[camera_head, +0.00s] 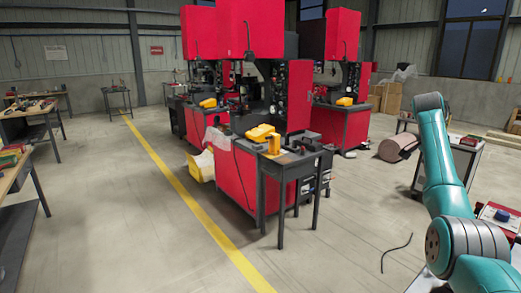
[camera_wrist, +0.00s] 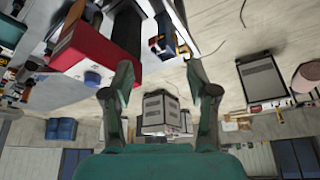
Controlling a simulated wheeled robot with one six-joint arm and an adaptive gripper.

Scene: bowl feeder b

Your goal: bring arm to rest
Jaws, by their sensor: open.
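My arm (camera_head: 445,180) shows at the right of the head view, teal with grey joints, raised and bent at the top. The gripper end is not clear in the head view. In the wrist view my gripper (camera_wrist: 162,95) has its two fingers spread apart with nothing between them. The view beyond the fingers appears upside down, with floor and shelving behind.
Red machines (camera_head: 265,85) stand mid-room, with a small dark table (camera_head: 292,160) in front. A yellow line (camera_head: 190,200) runs along the open floor to their left. Workbenches (camera_head: 25,120) line the left side. A red-and-white box (camera_wrist: 90,50) shows in the wrist view.

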